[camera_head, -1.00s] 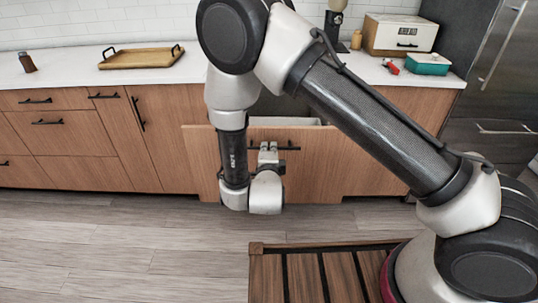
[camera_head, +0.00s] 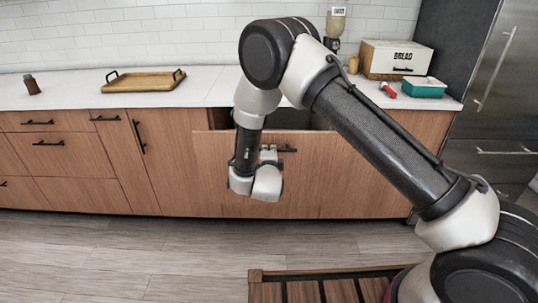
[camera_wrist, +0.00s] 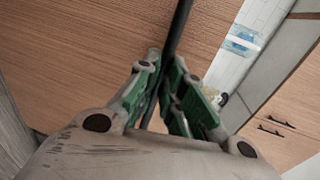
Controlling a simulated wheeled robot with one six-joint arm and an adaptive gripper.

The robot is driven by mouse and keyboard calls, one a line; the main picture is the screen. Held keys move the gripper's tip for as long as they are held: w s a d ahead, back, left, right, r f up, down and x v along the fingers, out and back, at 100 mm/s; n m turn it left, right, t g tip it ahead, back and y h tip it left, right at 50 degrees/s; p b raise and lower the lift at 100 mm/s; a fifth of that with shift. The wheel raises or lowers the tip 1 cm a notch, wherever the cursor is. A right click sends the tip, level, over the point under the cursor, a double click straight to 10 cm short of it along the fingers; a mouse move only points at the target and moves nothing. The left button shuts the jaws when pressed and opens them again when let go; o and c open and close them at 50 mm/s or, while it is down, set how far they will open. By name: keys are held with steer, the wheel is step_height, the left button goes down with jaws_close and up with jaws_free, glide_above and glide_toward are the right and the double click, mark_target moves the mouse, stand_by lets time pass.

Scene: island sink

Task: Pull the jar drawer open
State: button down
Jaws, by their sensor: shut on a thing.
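The wooden drawer front (camera_head: 215,170) under the counter stands out from the cabinet, with a dark opening behind its top edge. Its black bar handle (camera_head: 287,149) is partly covered by my gripper (camera_head: 268,156). In the wrist view, the dark handle bar (camera_wrist: 181,28) runs between the green-sided fingers of my gripper (camera_wrist: 168,75), which are shut on it. The wood panel (camera_wrist: 90,50) fills the area beyond. A clear thing with a blue patch (camera_wrist: 243,40) shows past the panel's edge; I cannot tell whether it is a jar.
A wooden tray (camera_head: 144,83) and a brown bottle (camera_head: 32,85) stand on the counter (camera_head: 70,98). A bread box (camera_head: 395,60) and a green container (camera_head: 423,88) are at the right, beside the fridge. A slatted mat (camera_head: 300,290) lies in front; floor to the left is clear.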

steer(key=shift+s+f, duration=0.15)
steer(key=shift+f, duration=0.2)
steer(key=c, duration=1.5)
jaws_free()
steer(key=shift+r, duration=0.1)
steer(key=s, duration=0.4)
steer(key=s+r, duration=0.1)
steer(key=s, duration=0.2)
steer(key=s+r, duration=0.1)
steer(key=s, duration=0.3)
steer(key=shift+s+a+r, duration=0.15)
steer(key=shift+s, duration=0.15)
